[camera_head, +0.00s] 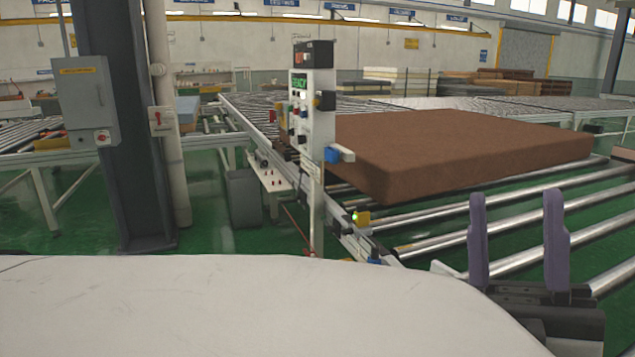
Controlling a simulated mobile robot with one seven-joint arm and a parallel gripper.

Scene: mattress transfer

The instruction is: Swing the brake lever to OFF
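No brake lever with a readable OFF mark can be made out. A small white plate with a red handle (158,119) is on the pale pipe at left; I cannot tell if it is the lever. A white control post (318,155) with several buttons and coloured blocks stands at the middle, beside the roller conveyor. My gripper (516,195) is at the lower right, in front of the rollers. Its two purple fingers point up, apart, with nothing between them. It is well away from the post and the red handle.
A brown mattress (450,150) lies on the roller conveyor (440,237) right of the post. A pale rounded surface (220,305) fills the lower left foreground. A dark column (112,190) with a grey box (86,100) stands at left. Green floor shows between.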

